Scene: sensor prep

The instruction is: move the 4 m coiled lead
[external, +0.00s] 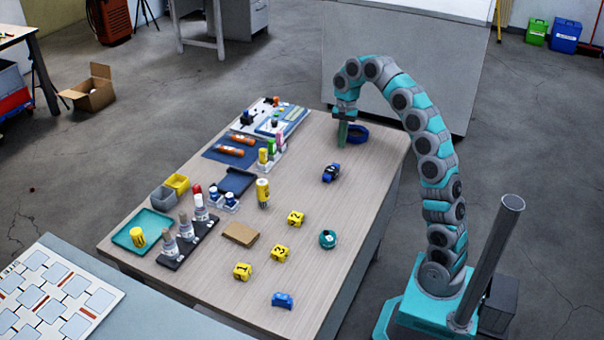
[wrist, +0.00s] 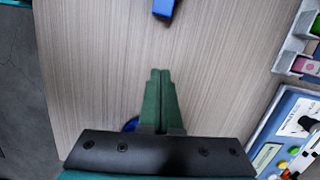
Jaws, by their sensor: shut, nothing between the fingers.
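A dark blue ring-shaped coil (external: 359,135), which looks like a coiled lead, lies flat at the far right corner of the table. No length label is readable, so I cannot tell if it is the 4 m one. My gripper (external: 342,145) points down over the table just left of this coil, its green fingers shut with nothing between them. In the wrist view the fingertips (wrist: 160,73) are together, and a sliver of the blue coil (wrist: 130,125) shows beside them; the rest is hidden. A blue and black bundle (external: 331,173) lies nearer the camera and shows at the wrist view's top (wrist: 163,7).
Yellow numbered blocks (external: 295,217), a teal round item (external: 327,239) and a blue item (external: 282,300) stand on the near part. Bottles, trays and a board (external: 270,117) fill the left side. Bare table (external: 375,160) lies around the coil, close to the right edge.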

